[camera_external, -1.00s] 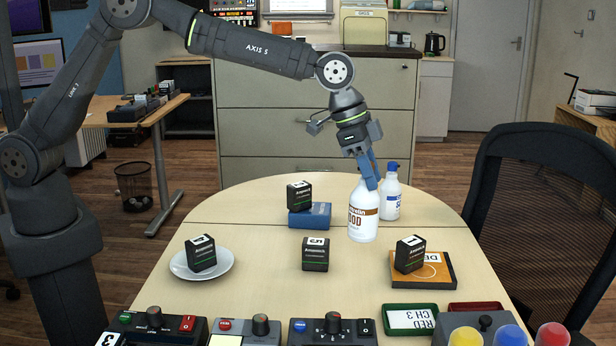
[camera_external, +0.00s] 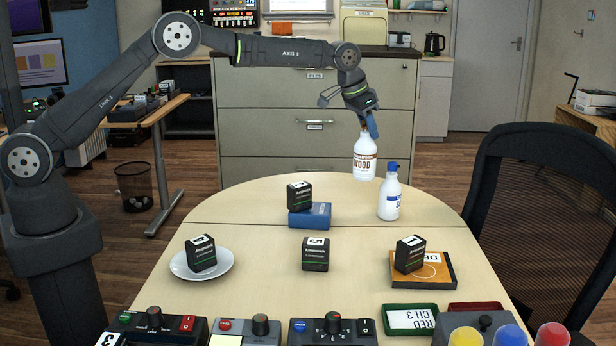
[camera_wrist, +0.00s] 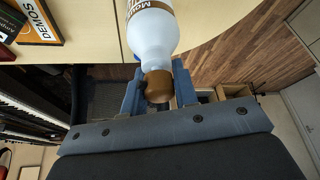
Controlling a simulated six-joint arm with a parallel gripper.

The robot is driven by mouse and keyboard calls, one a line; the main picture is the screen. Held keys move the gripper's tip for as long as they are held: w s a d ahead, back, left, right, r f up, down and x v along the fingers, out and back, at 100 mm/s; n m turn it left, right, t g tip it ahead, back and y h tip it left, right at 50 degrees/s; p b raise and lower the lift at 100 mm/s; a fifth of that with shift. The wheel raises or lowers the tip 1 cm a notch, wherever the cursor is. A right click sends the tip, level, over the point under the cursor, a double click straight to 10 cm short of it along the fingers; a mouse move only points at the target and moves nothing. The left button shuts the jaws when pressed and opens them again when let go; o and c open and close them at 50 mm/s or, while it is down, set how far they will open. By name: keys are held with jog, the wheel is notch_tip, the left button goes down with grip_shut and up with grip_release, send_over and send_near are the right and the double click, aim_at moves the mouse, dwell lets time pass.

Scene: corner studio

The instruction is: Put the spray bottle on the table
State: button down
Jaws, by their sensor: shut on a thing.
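A second white bottle (camera_external: 390,200) with a blue top stands upright on the table, nearer the camera and to the right.
Control boxes and trays line the near edge. A chair (camera_external: 550,210) is at right. The table's far left is clear.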

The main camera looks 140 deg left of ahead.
jog(key=shift+s+a+f, duration=0.15)
jog(key=shift+s+a, duration=0.35)
jog(key=shift+s, duration=0.1)
jog(key=s+a+f, duration=0.7)
jog(key=a+f, duration=0.1)
jog(key=f, duration=0.2)
jog(key=shift+f, duration=0.25)
jog(key=shift+s+f, duration=0.1)
jog(key=c, duration=1.1)
grip_release()
jog(key=shift+f, duration=0.15)
jog(key=shift+c, duration=0.2)
jog(key=v, duration=1.2)
